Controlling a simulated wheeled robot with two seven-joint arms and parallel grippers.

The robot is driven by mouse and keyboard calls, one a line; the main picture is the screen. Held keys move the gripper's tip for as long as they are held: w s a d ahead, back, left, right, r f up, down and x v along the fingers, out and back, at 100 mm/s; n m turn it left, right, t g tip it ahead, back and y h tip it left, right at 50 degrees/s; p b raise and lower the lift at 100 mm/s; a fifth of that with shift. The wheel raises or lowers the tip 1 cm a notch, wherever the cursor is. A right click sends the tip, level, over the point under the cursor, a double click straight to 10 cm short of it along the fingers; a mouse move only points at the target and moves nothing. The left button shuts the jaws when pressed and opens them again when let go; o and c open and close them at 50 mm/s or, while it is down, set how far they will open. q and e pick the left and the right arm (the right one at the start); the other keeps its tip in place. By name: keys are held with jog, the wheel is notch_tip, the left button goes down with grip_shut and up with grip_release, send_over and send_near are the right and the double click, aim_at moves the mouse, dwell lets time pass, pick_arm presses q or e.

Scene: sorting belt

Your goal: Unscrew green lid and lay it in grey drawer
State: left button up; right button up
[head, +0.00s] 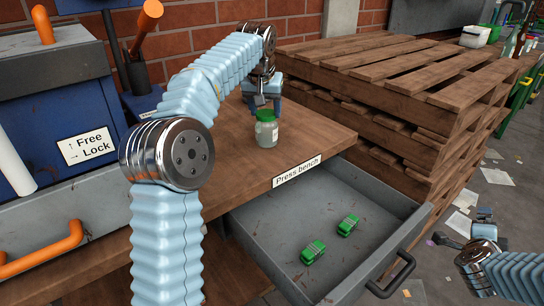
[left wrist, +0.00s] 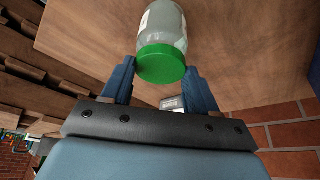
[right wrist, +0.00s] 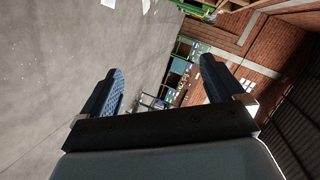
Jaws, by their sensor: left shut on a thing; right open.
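The jar (head: 267,133) of clear glass with a pale label stands upright on the wooden press bench. Its green lid (head: 265,115) is on top of it, and it also shows in the left wrist view (left wrist: 160,64). My left gripper (head: 266,104) comes down from above and is shut on the green lid, one finger on each side. Whether the lid's thread is loose cannot be seen. The grey drawer (head: 372,250) is pulled open below the bench's front edge. My right gripper (head: 462,227) is open and empty, out to the right over the floor.
Two small green toy-like vehicles (head: 313,251) (head: 348,224) lie in the drawer, with bare floor around them. Stacked wooden pallets (head: 400,75) stand right of the bench. A blue machine (head: 50,115) with orange handles stands at left.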

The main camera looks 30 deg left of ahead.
notch_tip(320, 180, up, 13)
jog(key=w+m+t+h, duration=0.1)
jog(key=m+t+h, duration=0.15)
jog(key=m, duration=0.35)
jog(key=a+r+m+t, duration=0.1)
jog(key=a+r+m, duration=0.4)
jog(key=a+r, duration=0.2)
jog(key=m+g+y, duration=0.2)
jog(key=g+y, duration=0.1)
jog(key=y, duration=1.4)
send_near(267, 134)
jog(key=shift+s+d, duration=0.2)
jog(key=shift+s, duration=0.05)
jog(key=shift+w+a, duration=0.1)
jog(key=shift+a, duration=0.15)
jog(key=x, duration=1.1)
jog(key=shift+w, duration=0.25)
